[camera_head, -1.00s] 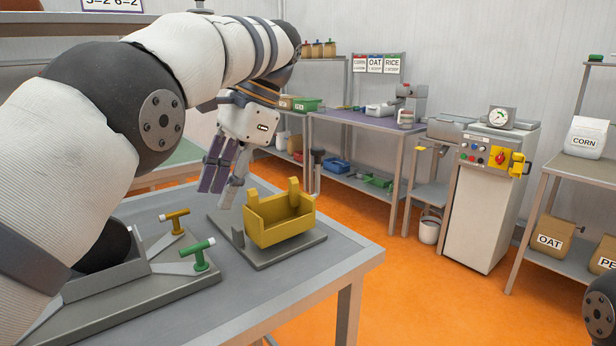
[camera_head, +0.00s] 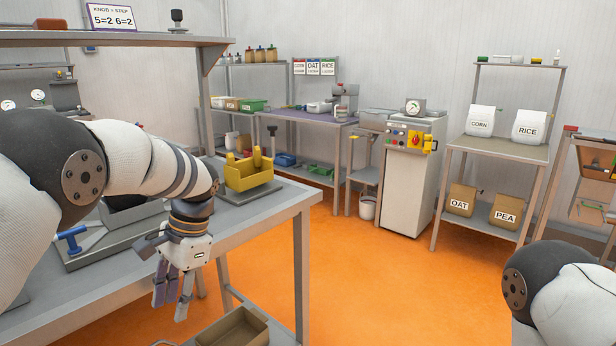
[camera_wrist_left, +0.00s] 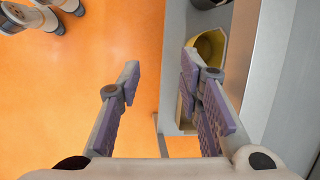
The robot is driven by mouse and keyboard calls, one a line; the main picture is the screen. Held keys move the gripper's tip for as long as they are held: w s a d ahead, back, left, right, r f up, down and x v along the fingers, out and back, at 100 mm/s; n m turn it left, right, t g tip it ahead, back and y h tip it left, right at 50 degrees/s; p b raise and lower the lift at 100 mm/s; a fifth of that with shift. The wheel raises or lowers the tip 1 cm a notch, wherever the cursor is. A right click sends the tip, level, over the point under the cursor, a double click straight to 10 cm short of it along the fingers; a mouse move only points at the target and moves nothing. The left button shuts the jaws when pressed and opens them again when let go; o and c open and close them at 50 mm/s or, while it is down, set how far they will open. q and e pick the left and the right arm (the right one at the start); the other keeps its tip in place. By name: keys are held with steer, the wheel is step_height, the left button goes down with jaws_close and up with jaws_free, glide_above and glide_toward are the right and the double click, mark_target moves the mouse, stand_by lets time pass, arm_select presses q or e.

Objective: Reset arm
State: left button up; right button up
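My left gripper (camera_head: 173,299) hangs fingers-down at the front edge of the grey workbench (camera_head: 262,212), with the orange floor below it. The left wrist view shows its two purple-padded fingers (camera_wrist_left: 160,98) well apart with nothing between them. My left arm is bent across the left of the head view and hides part of the bench. A yellow bin (camera_head: 247,178) stands on a grey plate on the bench, behind the gripper and clear of it. My right arm shows at the lower right of the head view; its gripper is out of view.
A blue T-handle (camera_head: 72,238) stands on the fixture at left. A brown open tray (camera_head: 232,330) sits low by the bench. A shelf with CORN and RICE bags (camera_head: 529,126) stands at right. The orange floor (camera_head: 390,280) between is open.

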arm_select(q)
steer(key=s+d+f+n+h, duration=0.1)
steer(key=s+f, duration=0.6)
steer(key=f, duration=0.4)
steer(key=s+f+n+h, duration=0.1)
steer(key=s+f, duration=0.7)
steer(key=f, duration=0.2)
steer(key=s+f+n+h, duration=0.1)
steer(key=s+n, duration=0.4)
steer(key=s, duration=1.9)
steer(key=shift+s+d+f+n+t, duration=0.2)
steer(key=shift+s+f+n+t, duration=0.1)
steer(key=shift+f, duration=0.25)
